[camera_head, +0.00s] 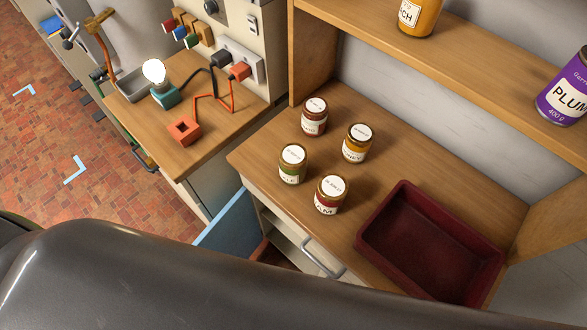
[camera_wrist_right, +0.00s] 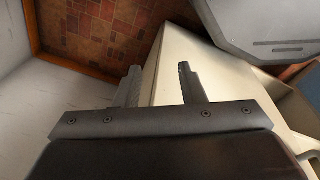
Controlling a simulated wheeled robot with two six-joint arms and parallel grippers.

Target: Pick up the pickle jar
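The pickle jar (camera_head: 292,165) looks to be the one with green contents, a white-topped lid and a partly readable label ending in "LE". It stands upright on the wooden counter (camera_head: 262,150), at the front left of a group of jars. My right gripper (camera_wrist_right: 159,72) shows in the right wrist view with its two fingers apart and nothing between them. It is over pale cabinet surfaces and a brick floor, with no jar in that view. My left gripper is in neither view.
Close to the pickle jar stand a dark red jar (camera_head: 314,117), a yellow jar (camera_head: 357,143) and a jam jar (camera_head: 330,195). A maroon tub (camera_head: 377,221) sits to the right. A shelf (camera_head: 450,85) overhangs behind. A blue panel (camera_head: 228,222) is below the counter's left end.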

